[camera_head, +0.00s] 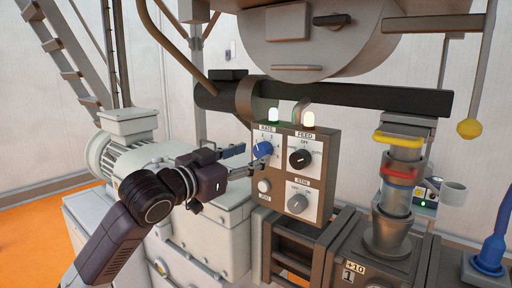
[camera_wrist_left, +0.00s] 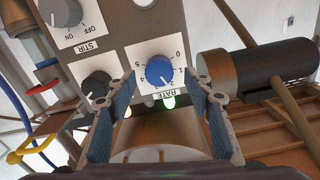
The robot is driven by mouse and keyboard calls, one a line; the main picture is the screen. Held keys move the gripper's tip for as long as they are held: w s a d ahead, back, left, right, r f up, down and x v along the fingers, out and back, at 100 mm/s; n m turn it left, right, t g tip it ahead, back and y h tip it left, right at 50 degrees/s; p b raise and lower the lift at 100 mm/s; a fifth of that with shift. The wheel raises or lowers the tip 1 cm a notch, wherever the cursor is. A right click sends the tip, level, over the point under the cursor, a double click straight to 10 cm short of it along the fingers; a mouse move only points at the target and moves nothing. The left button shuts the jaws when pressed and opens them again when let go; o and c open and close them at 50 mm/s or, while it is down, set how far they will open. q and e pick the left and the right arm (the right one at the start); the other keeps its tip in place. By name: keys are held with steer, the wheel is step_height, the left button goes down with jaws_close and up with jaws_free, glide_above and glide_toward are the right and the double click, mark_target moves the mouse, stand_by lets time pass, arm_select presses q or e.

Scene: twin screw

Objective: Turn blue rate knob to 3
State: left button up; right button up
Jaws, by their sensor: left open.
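The blue rate knob (camera_head: 263,149) sits on a white dial plate at the upper left of the grey control panel (camera_head: 316,142). In the left wrist view the knob (camera_wrist_left: 153,75) is ahead of the jaws, with numbers around it. I cannot tell its exact setting. My left gripper (camera_head: 248,158) is open and comes in from the left, close to the knob. In the left wrist view its two blue-padded fingers (camera_wrist_left: 152,102) stand wide apart, one to each side of the knob's lower part. Contact with the knob is not visible. My right gripper is not in view.
The feed knob (camera_head: 299,158) is right of the rate knob, the stir knob (camera_head: 297,203) below. A white round button (camera_head: 264,186) sits under the rate dial. Green (camera_head: 273,115) and yellow (camera_head: 308,119) lamps top the panel. A dark pipe (camera_head: 340,98) runs above.

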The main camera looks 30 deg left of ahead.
mark_target(263, 150)
arm_select(q)
steer(key=shift+w+d+p, duration=0.2)
steer(key=shift+w+p, duration=0.25)
steer(key=shift+w, duration=0.95)
steer(key=shift+c, duration=0.3)
steer(key=shift+c, duration=1.2)
steer(key=c, duration=0.9)
steer(key=shift+o, duration=0.2)
